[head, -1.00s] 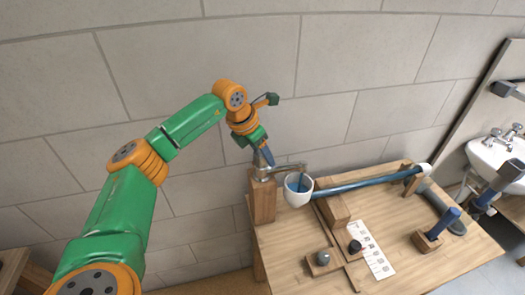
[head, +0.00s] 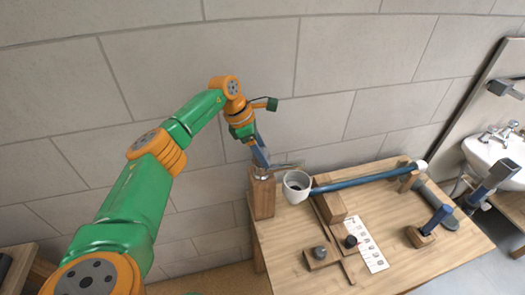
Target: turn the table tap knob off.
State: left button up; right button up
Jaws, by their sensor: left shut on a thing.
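The table tap (head: 285,166) is grey metal and sits on top of a wooden post (head: 263,198) at the table's left back corner. Its spout points right, over a white cup (head: 297,187). My left gripper (head: 262,164) reaches down from above and is shut on the tap's knob. The fingers hide most of the knob, so its angle cannot be read. The cup's inside shows a dark spot, and I see no blue water in it. My right gripper is not in view.
A long blue pipe (head: 365,180) runs right from the cup across the wooden table (head: 400,265). Wooden blocks, two dark knobs, a white label strip (head: 368,250) and a blue lever (head: 436,219) are on the table. A white sink (head: 495,155) is at far right.

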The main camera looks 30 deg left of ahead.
pick_arm(q)
jog(key=shift+r, duration=0.15)
jog(key=o, duration=1.4)
jog(key=shift+a+r, duration=0.1)
jog(key=shift+a, duration=0.05)
jog(key=b+v, duration=0.1)
jog(key=v, duration=0.5)
jog(key=shift+s+a+r+b, duration=0.15)
jog(key=shift+r+b, duration=0.15)
